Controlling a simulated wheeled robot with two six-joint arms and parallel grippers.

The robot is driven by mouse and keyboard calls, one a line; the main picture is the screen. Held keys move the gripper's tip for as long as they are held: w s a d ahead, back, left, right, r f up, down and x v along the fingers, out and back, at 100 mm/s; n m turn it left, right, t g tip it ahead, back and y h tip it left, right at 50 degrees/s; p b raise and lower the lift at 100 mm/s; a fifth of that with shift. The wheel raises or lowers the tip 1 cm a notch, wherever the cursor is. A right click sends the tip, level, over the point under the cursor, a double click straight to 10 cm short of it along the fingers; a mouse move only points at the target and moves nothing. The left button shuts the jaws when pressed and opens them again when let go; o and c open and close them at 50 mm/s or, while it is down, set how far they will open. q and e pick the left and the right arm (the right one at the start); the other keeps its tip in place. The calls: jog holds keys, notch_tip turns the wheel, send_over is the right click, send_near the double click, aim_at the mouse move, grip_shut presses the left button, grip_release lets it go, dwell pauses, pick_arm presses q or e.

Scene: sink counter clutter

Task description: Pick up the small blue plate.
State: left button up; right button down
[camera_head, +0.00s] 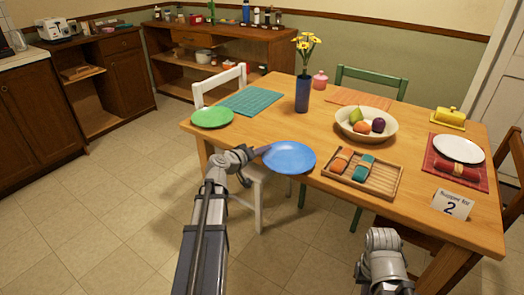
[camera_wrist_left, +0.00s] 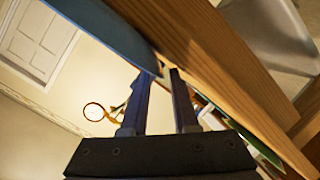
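The small blue plate (camera_head: 289,157) lies at the near edge of the wooden table, its near rim sticking out past the edge. My left gripper (camera_head: 262,152) is at the plate's left rim, by the table edge. In the left wrist view, the two fingers of the left gripper (camera_wrist_left: 160,74) stand apart with a gap between them. The blue plate (camera_wrist_left: 105,28) shows there at upper left, its rim close to the fingertips; I cannot tell whether they touch. Of my right arm only the wrist shows at lower right in the head view; its fingers are not visible.
A wooden tray (camera_head: 384,192) with rolled napkins lies right of the plate. A green plate (camera_head: 212,117), blue vase (camera_head: 303,94), fruit bowl (camera_head: 342,127) and white plate (camera_head: 458,147) also stand on the table (camera_head: 258,128). A white chair (camera_head: 246,203) stands under the table's left end.

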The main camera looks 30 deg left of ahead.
aim_at(264, 159)
pick_arm(q)
jog(key=shift+s+a, duration=0.1)
jog(key=d+p+v, duration=0.1)
jog(key=p+v, duration=0.1)
jog(key=v, duration=0.5)
jog(key=shift+s+a, duration=0.35)
jog(key=shift+a, duration=0.05)
jog(key=shift+r, duration=0.15)
jog(key=shift+c, duration=0.2)
jog(key=shift+w+d+f+n+g+h+p, duration=0.5)
jog(key=shift+w+d+f+g+h, duration=0.2)
jog(key=shift+w+g+h, duration=0.25)
jog(key=shift+w+d+f+n+g+h+p, duration=0.35)
jog(key=shift+w+d+f+n+g+h, duration=0.15)
jog(key=shift+w+d+f+g+h, duration=0.35)
jog(key=shift+a+r, duration=0.15)
jog(key=shift+r, duration=0.1)
jog(key=shift+c, duration=0.2)
